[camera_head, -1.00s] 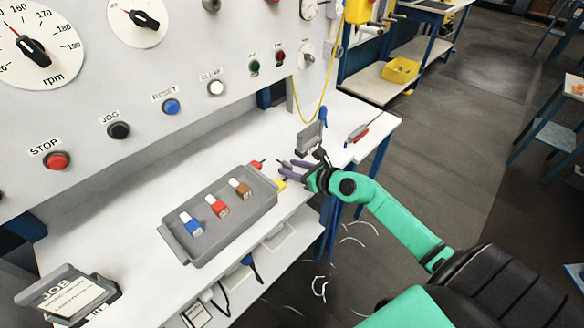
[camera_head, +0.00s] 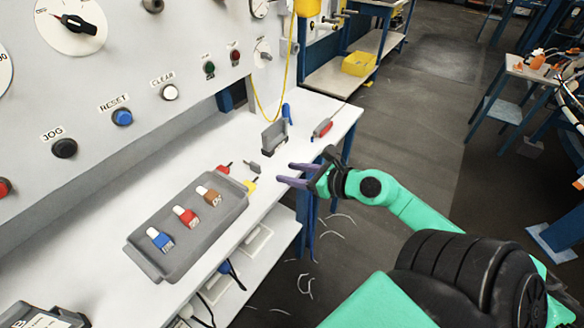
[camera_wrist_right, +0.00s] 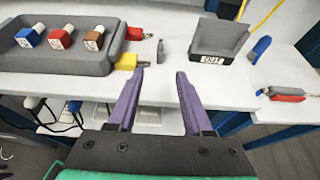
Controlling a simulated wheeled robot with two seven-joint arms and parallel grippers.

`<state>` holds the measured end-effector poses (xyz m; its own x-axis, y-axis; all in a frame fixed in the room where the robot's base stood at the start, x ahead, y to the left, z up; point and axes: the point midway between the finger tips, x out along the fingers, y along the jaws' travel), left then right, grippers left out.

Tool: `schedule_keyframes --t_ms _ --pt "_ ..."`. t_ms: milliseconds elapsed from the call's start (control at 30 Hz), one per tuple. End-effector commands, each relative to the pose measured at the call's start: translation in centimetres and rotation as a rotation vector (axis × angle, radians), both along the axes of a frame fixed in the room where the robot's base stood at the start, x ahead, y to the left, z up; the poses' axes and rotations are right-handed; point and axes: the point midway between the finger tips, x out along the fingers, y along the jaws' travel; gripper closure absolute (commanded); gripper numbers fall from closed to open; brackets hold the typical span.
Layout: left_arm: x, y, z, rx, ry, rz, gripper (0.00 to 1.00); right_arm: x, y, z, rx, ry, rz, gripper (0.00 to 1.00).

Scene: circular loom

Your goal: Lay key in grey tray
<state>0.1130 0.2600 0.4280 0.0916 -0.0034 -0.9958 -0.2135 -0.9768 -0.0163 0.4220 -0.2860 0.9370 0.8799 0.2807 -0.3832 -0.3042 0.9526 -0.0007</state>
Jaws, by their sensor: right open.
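The grey tray (camera_head: 205,232) lies on the white bench. Blue (camera_head: 160,239), red (camera_head: 186,216) and brown (camera_head: 208,196) blocks sit in it. Outside its right end lie a red-headed key (camera_head: 223,168), a yellow-headed key (camera_head: 249,185) and a small grey piece (camera_head: 253,167); which one is the key meant, I cannot tell. My right gripper (camera_head: 284,173) is open and empty, just right of the yellow key. In the right wrist view its fingers (camera_wrist_right: 161,74) spread in front of the grey piece (camera_wrist_right: 160,44), with the yellow key (camera_wrist_right: 127,62) near the left fingertip. My left gripper is not in view.
A grey holder (camera_head: 274,137) stands beyond the gripper, with a blue-handled item (camera_head: 287,113) and a red-and-grey tool (camera_head: 322,128) near the bench's right end. The control panel (camera_head: 130,70) rises behind. Bench between tray and panel is clear.

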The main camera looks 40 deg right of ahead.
Motion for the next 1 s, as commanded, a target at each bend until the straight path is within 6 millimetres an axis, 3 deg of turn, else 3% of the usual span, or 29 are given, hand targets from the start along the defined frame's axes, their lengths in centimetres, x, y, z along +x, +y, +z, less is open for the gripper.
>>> schedule_keyframes --t_ms 67,133,200,300,367,467,600,700,1000 --pt "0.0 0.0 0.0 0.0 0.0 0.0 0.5 0.3 1.0 0.7 0.01 -0.007 0.028 0.47" --pt "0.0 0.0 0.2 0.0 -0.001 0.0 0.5 1.5 3.9 2.2 0.04 -0.02 0.103 0.47" --pt "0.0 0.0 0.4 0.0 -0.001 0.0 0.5 2.7 8.4 4.1 0.067 -0.019 0.217 0.47" --pt "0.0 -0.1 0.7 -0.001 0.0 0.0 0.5 3.0 13.6 5.6 0.059 0.051 0.365 0.47" --pt "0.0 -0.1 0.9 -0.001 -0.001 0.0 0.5 2.7 14.5 5.5 0.022 0.121 0.396 0.47" --pt "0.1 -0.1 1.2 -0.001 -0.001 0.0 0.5 2.6 11.7 4.8 -0.062 0.245 0.331 0.47" --pt "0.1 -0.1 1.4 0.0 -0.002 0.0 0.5 2.7 4.2 5.3 -0.121 0.344 0.115 0.47" --pt "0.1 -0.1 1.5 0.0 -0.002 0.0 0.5 2.4 1.2 5.8 -0.122 0.367 0.018 0.47" --pt "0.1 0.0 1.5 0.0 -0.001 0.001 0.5 5.1 1.7 3.1 -0.11 0.372 0.005 0.47"
